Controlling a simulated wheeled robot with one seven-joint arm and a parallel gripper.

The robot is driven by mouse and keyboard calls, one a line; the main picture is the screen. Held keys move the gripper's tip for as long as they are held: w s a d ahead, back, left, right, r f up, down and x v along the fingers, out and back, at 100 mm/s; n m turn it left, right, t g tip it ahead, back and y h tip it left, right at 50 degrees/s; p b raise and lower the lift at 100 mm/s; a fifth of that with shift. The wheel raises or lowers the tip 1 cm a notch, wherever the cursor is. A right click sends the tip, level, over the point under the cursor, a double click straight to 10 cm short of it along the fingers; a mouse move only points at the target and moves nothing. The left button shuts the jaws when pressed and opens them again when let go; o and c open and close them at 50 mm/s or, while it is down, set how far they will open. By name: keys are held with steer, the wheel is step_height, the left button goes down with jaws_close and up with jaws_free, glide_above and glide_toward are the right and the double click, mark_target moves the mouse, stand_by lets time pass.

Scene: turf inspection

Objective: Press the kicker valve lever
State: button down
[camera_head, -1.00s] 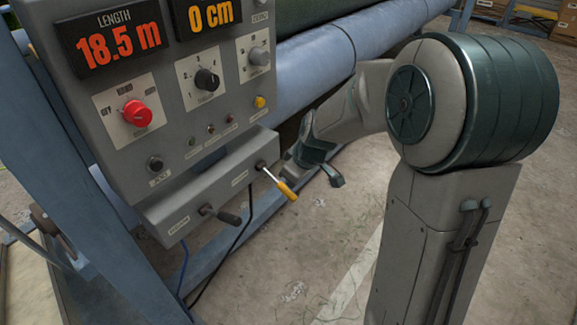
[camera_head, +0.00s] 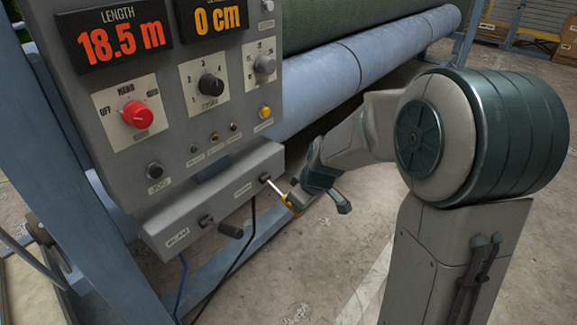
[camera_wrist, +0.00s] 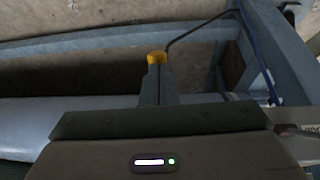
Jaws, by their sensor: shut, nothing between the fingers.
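Two levers stick out of the box under the control panel. One has a pale rod and a yellow handle (camera_head: 288,202), and the other has a dark handle (camera_head: 230,230). Their labels are too small to read surely, so I cannot tell which is marked kicker. My gripper (camera_head: 298,194) is at the yellow handle and partly covers it. In the wrist view, my gripper (camera_wrist: 157,72) is shut, and the yellow handle (camera_wrist: 157,57) shows right at its fingertips. I cannot tell whether they touch. The handle is not between the fingers.
The grey control panel (camera_head: 178,125) carries a red knob (camera_head: 137,114), black and grey dials, small buttons and displays reading 18.5 m and 0 cm. A blue roller (camera_head: 385,50) lies behind my arm. Cables hang below the lever box.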

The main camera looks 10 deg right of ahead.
steer(key=shift+s+r, duration=0.1)
steer(key=shift+r, duration=0.25)
steer(key=s+d+r+p, duration=0.3)
steer(key=s+d+r, duration=0.3)
steer(key=s+r, duration=0.2)
steer(key=shift+r, duration=0.2)
stand_by(0.3)
steer(key=s+r+m+h+p, duration=0.1)
steer(key=s+r+m+p, duration=0.3)
steer(key=s+r+p, duration=0.2)
steer(key=s+r+m+h+p, duration=0.1)
steer(key=s+r+m+p, duration=0.4)
steer(key=r+p, duration=0.6)
step_height(320, 180, up, 2)
steer(key=shift+s+r+g, duration=0.1)
steer(key=shift+s+g, duration=0.3)
steer(key=shift+s, duration=0.8)
